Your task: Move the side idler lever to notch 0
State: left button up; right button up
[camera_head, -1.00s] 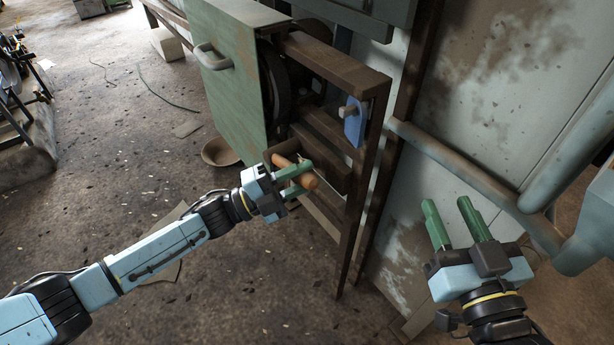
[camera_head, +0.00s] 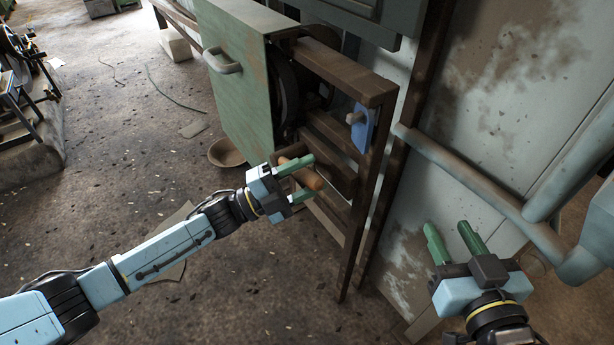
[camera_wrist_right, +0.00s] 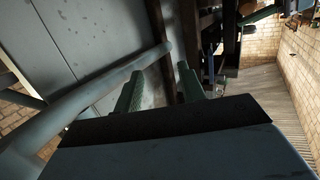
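A lever with an orange-brown cylindrical handle (camera_head: 312,182) sticks out low at the front of the brown machine frame (camera_head: 378,165); I take it to be the side idler lever. My left gripper (camera_head: 311,177) has its green fingers on either side of this handle, spread wider than it is thick. The gripper looks open, with the handle still between the fingers. The notches cannot be made out. My right gripper (camera_head: 453,240) is open and empty, apart from the frame; its fingers also show in the right wrist view (camera_wrist_right: 160,88).
A green guard panel (camera_head: 235,85) with a grey handle covers the left of the machine, beside dark wheels. A blue plate (camera_head: 360,128) with a peg is on the frame. Thick pipes (camera_head: 470,175) run near my right arm.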

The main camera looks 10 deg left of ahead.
pick_arm(q)
jog(key=shift+s+a+f, duration=0.15)
jog(key=shift+a, duration=0.05)
jog(key=p+v, duration=0.2)
jog(key=v, duration=1.1)
pick_arm(e)
jog(key=s+d+f+g+h, duration=0.1)
jog(key=s+d+f+g, duration=0.1)
jog(key=f+g, duration=0.3)
notch_tip(320, 180, down, 2)
jog(key=shift+s+d+f+h, duration=0.15)
jog(key=shift+s+d+h, duration=0.2)
jog(key=shift+s, duration=0.5)
pick_arm(q)
jog(key=shift+d, duration=0.1)
